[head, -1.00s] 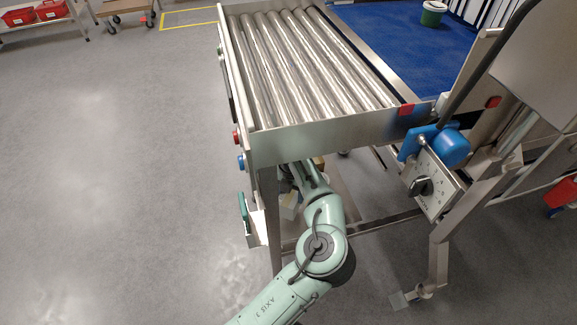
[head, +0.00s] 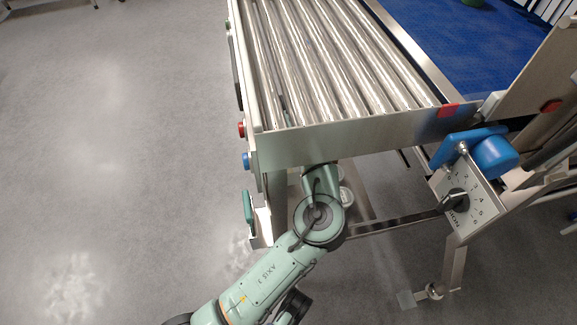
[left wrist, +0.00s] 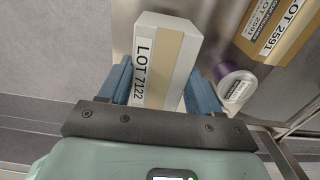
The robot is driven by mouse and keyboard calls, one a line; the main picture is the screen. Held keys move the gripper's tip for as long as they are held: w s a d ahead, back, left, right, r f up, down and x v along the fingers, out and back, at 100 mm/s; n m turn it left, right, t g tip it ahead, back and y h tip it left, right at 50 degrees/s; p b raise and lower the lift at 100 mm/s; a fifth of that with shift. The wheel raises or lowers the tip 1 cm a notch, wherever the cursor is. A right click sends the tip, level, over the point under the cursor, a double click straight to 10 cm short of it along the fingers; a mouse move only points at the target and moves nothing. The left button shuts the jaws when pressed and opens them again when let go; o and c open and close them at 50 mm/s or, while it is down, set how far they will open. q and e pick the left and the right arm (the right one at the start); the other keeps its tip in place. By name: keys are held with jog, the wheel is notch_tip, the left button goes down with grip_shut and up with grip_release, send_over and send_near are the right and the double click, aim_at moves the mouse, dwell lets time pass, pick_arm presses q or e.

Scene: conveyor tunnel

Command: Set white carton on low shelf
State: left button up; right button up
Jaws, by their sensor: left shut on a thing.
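The white carton (left wrist: 165,58), with a beige stripe and a "LOT 7122" label, is between the blue fingers of my left gripper (left wrist: 161,88) in the left wrist view. The gripper is shut on it. A shiny metal surface (left wrist: 213,35), seemingly the low shelf, lies beyond and beside the carton; I cannot tell if the carton touches it. In the head view my left arm reaches under the roller conveyor, which hides the gripper and the carton. My right gripper is in neither view.
On the metal surface, a brown box (left wrist: 280,30) labelled "LOT 2591" and a purple-and-white round container (left wrist: 235,87) stand right of the carton. The roller conveyor (head: 330,145) is overhead. A control box with a dial (head: 463,200) juts out at right. Open floor (head: 110,160) lies left.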

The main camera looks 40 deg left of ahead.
pick_arm(q)
jog(key=shift+f+b, duration=0.4)
jog(key=shift+f, duration=1.8)
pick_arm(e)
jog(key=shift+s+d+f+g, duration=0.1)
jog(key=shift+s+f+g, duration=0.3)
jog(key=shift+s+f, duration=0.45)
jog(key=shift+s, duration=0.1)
pick_arm(q)
jog(key=o, duration=1.5)
jog(key=shift+f, duration=0.15)
notch_tip(320, 180, up, 7)
jog(key=shift+a+f+p, duration=0.1)
jog(key=shift+f+p, duration=0.1)
jog(key=shift+p, duration=0.5)
jog(key=shift+r, duration=0.6)
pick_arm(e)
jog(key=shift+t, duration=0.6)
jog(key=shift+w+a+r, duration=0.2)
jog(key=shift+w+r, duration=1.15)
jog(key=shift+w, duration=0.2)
